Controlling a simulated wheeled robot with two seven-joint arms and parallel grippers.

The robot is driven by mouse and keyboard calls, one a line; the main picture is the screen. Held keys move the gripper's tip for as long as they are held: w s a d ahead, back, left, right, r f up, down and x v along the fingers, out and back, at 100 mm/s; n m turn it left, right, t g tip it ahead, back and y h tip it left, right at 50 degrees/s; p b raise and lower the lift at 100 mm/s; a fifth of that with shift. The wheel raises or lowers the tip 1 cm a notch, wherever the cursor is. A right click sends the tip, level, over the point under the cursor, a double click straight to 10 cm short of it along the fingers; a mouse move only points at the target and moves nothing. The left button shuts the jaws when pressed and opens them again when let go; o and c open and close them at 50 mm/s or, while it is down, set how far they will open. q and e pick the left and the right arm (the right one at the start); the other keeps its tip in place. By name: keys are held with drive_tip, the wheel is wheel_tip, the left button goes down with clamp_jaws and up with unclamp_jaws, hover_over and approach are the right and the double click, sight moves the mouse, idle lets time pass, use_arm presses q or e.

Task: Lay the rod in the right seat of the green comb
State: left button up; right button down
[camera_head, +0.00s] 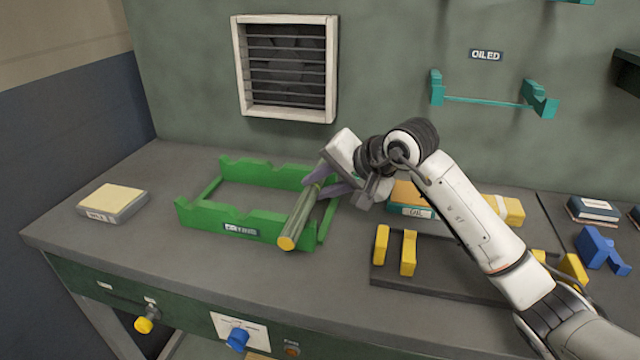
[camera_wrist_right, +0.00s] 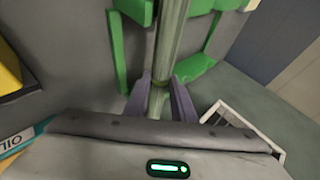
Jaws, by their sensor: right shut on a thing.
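The green comb (camera_head: 205,215) stands on the bench, with notched front and back rails joined by side bars. The olive-green rod (camera_head: 304,212) has a yellow end facing the front. It lies across the comb's right part, its yellow end past the front rail. I cannot tell whether it touches the right seat or hovers just above it. My right gripper (camera_head: 328,184) is shut on the rod near its back part. In the right wrist view the rod (camera_wrist_right: 171,45) runs up from between the purple fingers (camera_wrist_right: 161,98), with green comb parts (camera_wrist_right: 118,50) either side. My left gripper is not in view.
A dark rack with yellow posts (camera_head: 408,253) and a box labelled OIL (camera_head: 411,200) stand to the right. A book (camera_head: 112,203) lies at the left. A teal wall rack (camera_head: 485,102) under an OILED sign hangs behind. Bench between book and comb is clear.

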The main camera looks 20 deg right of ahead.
drive_tip(key=c, duration=1.4)
unclamp_jaws()
drive_tip(key=b+v, duration=0.1)
drive_tip(key=v, duration=0.9)
drive_tip(key=shift+s, duration=0.15)
